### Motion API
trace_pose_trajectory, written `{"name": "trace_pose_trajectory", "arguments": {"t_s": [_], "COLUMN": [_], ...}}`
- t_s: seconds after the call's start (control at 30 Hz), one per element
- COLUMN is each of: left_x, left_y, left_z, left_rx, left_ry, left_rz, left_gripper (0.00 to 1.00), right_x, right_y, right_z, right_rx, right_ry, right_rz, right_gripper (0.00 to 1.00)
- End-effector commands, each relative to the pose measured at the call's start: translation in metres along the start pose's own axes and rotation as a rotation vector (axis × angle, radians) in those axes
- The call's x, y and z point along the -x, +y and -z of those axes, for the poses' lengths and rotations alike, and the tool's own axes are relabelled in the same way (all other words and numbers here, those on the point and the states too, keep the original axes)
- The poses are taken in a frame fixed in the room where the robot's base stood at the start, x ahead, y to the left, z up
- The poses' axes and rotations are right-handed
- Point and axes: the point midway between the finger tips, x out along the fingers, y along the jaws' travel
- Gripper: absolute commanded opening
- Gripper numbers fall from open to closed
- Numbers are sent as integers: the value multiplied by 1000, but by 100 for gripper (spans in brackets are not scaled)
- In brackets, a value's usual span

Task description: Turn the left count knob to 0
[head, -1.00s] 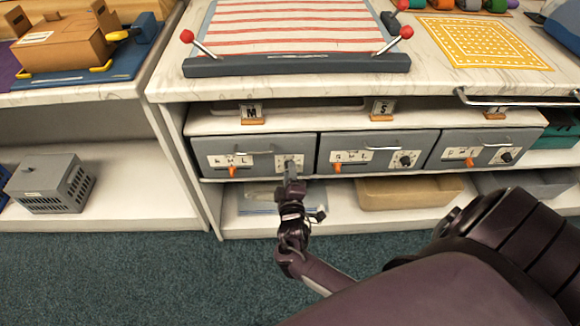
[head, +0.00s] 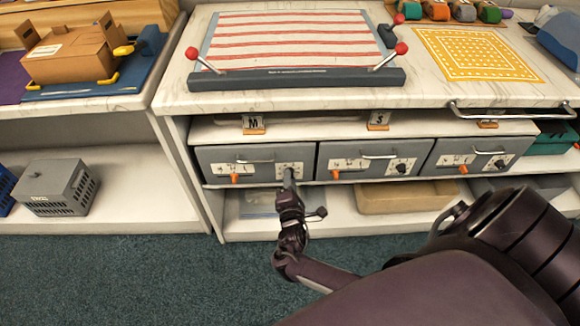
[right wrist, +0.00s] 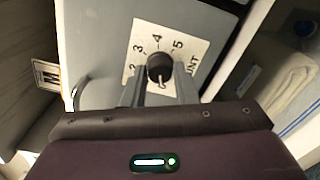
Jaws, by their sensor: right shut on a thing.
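The left count knob (right wrist: 160,68) is a round black knob on a white dial plate (right wrist: 190,45) on the left grey drawer (head: 208,158). In the right wrist view the numbers 2, 3, 4 and 5 show around it; the rest of the scale is hidden by my gripper. A light pointer mark on the knob faces down toward my gripper, away from the visible numbers. My right gripper (right wrist: 162,84) is shut on the knob, one finger on each side. In the head view the right gripper (head: 289,178) covers the knob. My left gripper is not in view.
Two similar grey drawers with black knobs (head: 401,168) and orange levers stand to the right. An orange lever (head: 235,178) and a bar handle (head: 256,161) are on the left drawer. A tan bin (head: 405,196) sits on the shelf below.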

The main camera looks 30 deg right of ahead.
Motion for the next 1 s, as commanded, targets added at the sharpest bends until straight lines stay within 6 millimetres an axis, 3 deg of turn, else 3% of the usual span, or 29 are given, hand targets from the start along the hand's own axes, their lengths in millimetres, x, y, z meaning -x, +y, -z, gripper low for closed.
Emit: {"name": "trace_pose_trajectory", "arguments": {"t_s": [0.53, 0.57, 0.7, 1.0], "left_x": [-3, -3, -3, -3], "left_y": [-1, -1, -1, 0], "left_z": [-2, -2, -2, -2], "left_rx": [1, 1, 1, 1], "left_ry": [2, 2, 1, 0], "left_rz": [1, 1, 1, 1], "left_gripper": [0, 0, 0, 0], "right_x": [-1, -1, -1, 1], "right_y": [1, 1, 1, 0], "right_z": [0, 0, 0, 0], "right_rx": [25, 24, 24, 24], "right_ry": [-1, -1, 0, 0], "right_rz": [-2, -2, -1, 0], "right_gripper": [3, 29, 47, 48]}}
